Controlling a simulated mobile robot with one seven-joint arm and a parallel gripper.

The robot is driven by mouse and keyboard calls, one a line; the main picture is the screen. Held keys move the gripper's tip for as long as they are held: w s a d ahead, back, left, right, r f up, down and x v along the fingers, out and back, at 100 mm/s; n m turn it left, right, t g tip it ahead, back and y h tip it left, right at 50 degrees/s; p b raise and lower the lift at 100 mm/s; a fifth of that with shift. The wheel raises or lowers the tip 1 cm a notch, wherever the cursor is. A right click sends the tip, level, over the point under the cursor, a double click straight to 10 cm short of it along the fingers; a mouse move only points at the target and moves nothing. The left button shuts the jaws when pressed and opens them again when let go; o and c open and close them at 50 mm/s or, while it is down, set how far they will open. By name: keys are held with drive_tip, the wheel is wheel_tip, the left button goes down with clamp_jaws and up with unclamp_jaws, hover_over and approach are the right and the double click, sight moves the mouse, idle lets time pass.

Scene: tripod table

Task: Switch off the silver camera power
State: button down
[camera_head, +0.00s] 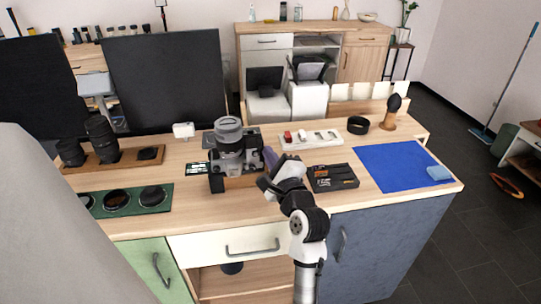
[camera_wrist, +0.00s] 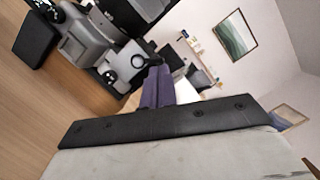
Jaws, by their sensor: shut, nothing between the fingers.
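The power switch is too small to make out.
On the worktop (camera_head: 300,205), a black battery box (camera_head: 333,177) lies just right of my gripper. A white tray (camera_head: 311,140) is behind it and a blue cloth (camera_head: 395,166) is at right.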

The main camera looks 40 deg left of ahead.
drive_tip(key=shift+r+n+g+p, duration=0.3)
drive_tip(key=shift+n+p, duration=0.1)
drive_tip(key=shift+n, duration=0.2)
drive_tip(key=shift+s+a+r+n+g+h+p, duration=0.15)
drive_tip(key=shift+r+n+h+p, duration=0.1)
drive_tip(key=shift+n+p, duration=0.55)
drive_tip(key=shift+s+a+r+n+g+h+p, duration=0.2)
drive_tip(key=shift+n+p, duration=0.3)
drive_tip(key=shift+n, duration=0.5)
drive_tip(key=shift+f, duration=0.1)
drive_tip(key=shift+w+d, duration=0.1)
drive_tip(key=shift+w, duration=0.05)
